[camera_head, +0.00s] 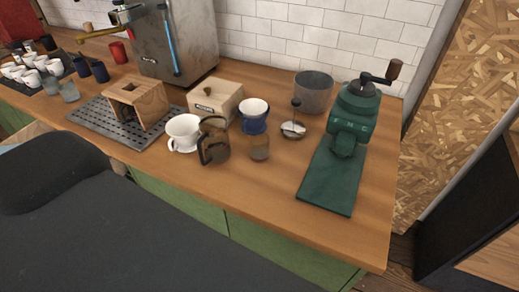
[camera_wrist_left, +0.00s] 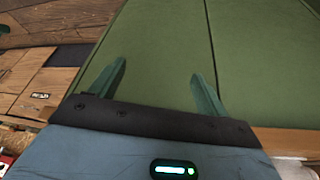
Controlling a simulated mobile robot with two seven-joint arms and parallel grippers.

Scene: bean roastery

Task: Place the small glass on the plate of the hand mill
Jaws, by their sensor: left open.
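A small clear glass (camera_head: 260,149) stands upright on the wooden counter, just right of a glass carafe (camera_head: 214,143). The green hand mill (camera_head: 350,115) stands at the counter's right end. Its flat green plate (camera_head: 330,185) reaches toward the front edge and is bare. My left gripper (camera_wrist_left: 160,82) shows only in the left wrist view, open, with nothing between its fingers and green cabinet doors behind them. It is away from the glass and the mill. My right gripper is in neither view.
Behind the glass stand a blue cup (camera_head: 254,122) and a grey canister (camera_head: 313,92). A small metal plunger-like item (camera_head: 293,129) sits between glass and mill. A white dripper (camera_head: 183,134) and wooden stand (camera_head: 138,101) are left. The counter (camera_head: 260,190) is clear in front.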

